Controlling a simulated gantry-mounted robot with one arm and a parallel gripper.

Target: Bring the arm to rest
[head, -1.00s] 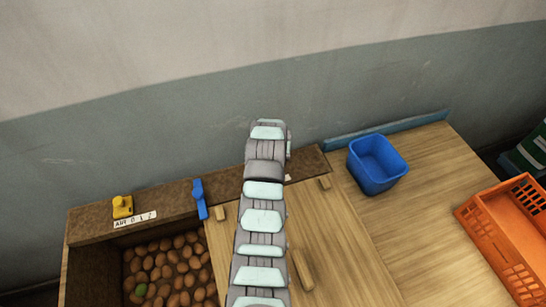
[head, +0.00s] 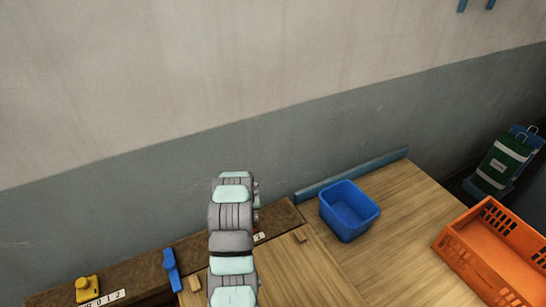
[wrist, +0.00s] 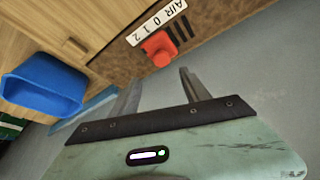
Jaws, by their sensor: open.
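My gripper (wrist: 160,78) shows in the wrist view with its two fingers apart and nothing between them. Behind it in that view lie a red knob (wrist: 160,47) and a label reading AIR 0 1 2 (wrist: 158,22), on a brown ledge. In the head view my arm rises from the bottom, left of centre, and ends over the ledge (head: 275,217) by the wall. The gripper itself is hidden there behind the arm.
A blue bin (head: 349,211) stands on the wooden table (head: 395,235), with an orange crate (head: 495,255) to its right. A blue lever (head: 171,270) and yellow knob (head: 88,289) sit on the ledge. Green sacks (head: 503,160) stand at far right.

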